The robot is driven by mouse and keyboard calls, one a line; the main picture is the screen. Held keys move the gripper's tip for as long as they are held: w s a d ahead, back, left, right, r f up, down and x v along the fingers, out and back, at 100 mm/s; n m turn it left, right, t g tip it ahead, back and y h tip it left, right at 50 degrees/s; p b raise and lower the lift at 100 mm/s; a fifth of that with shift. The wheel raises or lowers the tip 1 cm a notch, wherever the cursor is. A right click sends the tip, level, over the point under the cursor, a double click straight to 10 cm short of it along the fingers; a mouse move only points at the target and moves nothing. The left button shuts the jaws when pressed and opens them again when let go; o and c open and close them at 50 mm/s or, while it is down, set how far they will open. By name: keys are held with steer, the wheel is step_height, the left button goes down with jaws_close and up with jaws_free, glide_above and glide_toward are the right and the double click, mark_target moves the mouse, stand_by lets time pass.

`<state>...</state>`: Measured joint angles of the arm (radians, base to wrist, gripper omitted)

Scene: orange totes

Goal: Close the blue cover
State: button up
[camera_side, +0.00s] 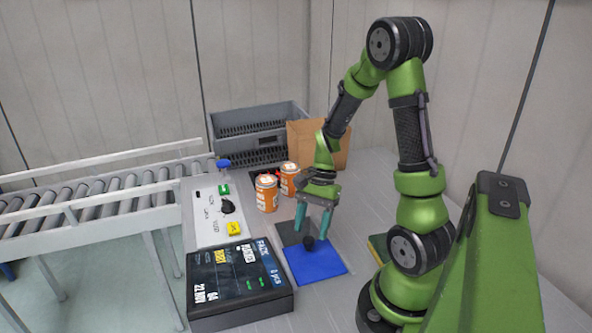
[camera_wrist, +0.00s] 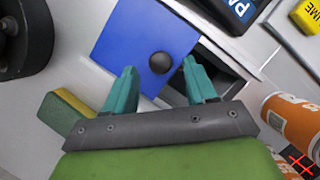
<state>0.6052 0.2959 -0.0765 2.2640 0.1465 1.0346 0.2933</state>
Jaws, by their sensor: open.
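The blue cover (camera_side: 316,267) is a flat blue square with a round black knob (camera_side: 308,242) near one edge. In the wrist view the cover (camera_wrist: 140,35) fills the upper middle. Beside it on the knob side is a dark, grey-edged opening (camera_wrist: 232,78), which is partly uncovered. My gripper (camera_side: 312,231) points down over the knob with its teal fingers apart. In the wrist view the knob (camera_wrist: 160,62) appears between the fingertips (camera_wrist: 159,67). I cannot tell whether either finger touches it.
Orange cans (camera_side: 266,194) stand behind the opening, with a cardboard box and grey crate (camera_side: 262,125) farther back. A black display box (camera_side: 238,282) and a button panel (camera_side: 213,210) are to the left. A yellow-green sponge-like block (camera_wrist: 68,115) lies near the cover.

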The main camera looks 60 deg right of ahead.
mark_target(314, 255)
steer(key=shift+x, duration=1.2)
jaws_close()
